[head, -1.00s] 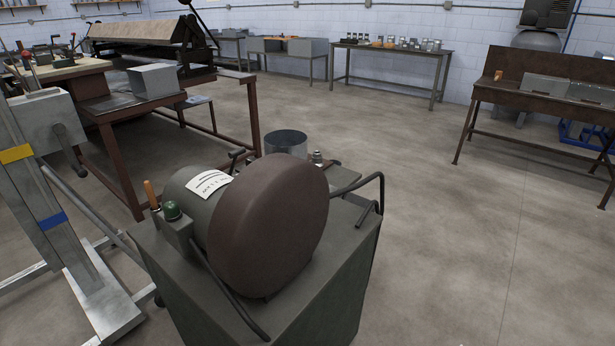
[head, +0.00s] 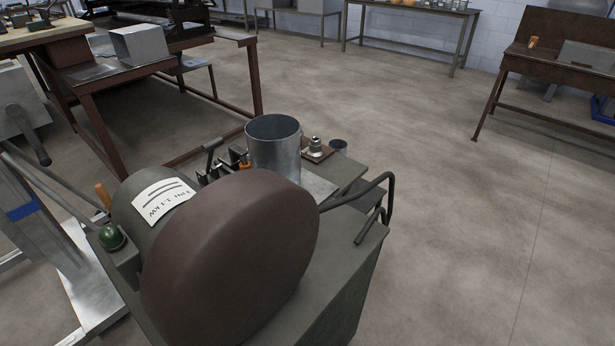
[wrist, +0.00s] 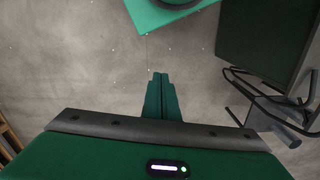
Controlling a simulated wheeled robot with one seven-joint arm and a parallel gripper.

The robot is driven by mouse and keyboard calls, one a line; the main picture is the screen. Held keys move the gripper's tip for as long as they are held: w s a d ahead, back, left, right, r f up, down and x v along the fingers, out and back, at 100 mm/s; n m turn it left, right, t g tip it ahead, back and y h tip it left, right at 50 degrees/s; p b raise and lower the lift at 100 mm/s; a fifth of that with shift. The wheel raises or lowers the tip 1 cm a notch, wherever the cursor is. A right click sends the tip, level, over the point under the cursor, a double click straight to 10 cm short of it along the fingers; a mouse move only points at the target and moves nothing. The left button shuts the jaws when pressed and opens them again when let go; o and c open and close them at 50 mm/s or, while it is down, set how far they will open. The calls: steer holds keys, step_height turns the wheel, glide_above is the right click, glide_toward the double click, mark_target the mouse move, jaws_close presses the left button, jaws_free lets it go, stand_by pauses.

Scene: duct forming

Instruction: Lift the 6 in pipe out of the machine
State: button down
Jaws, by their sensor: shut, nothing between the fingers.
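The 6 in pipe (head: 274,152), a grey open-topped metal cylinder, stands upright at the far side of the machine (head: 232,250), behind its big brown round housing. The housing hides part of the pipe's lower end. My gripper (wrist: 161,78) shows only in the wrist view. Its dark green fingers are together with nothing between them, above bare floor. The pipe is not visible in the wrist view, and my gripper is apart from it.
Bent dark lever handles (head: 375,205) stick out at the machine's right. A dark box with black bars (wrist: 265,45) lies right of my fingers. A brown-framed bench (head: 100,80) stands at the left.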

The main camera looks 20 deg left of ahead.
mark_target(296, 173)
steer(key=w+a+f+n+t+y, duration=0.3)
steer(key=w+a+n, duration=0.5)
steer(key=w+a, duration=1.1)
steer(key=w+a+f+y, duration=0.2)
steer(key=a+f+y, duration=0.1)
steer(key=a, duration=0.6)
steer(key=w+a+f+y, duration=0.2)
steer(key=a+f+y, duration=0.1)
steer(key=a, duration=0.6)
steer(key=w+a+f+y, duration=0.2)
steer(key=a+f+y, duration=0.1)
steer(key=a, duration=0.7)
steer(key=shift+a+f+y, duration=0.1)
steer(key=shift+f+y, duration=0.1)
steer(key=shift+y, duration=0.6)
steer(key=w+a+m+t+y, duration=0.1)
steer(key=w+a+m+y, duration=0.1)
steer(key=w+a+m+t, duration=0.1)
steer(key=m, duration=0.1)
steer(key=shift+w+r+t+y, duration=0.1)
steer(key=shift+r+t+y, duration=0.2)
steer(key=shift+y, duration=0.1)
steer(key=shift+w+m+t, duration=0.8)
steer(key=shift+m, duration=0.2)
steer(key=x, duration=1.4)
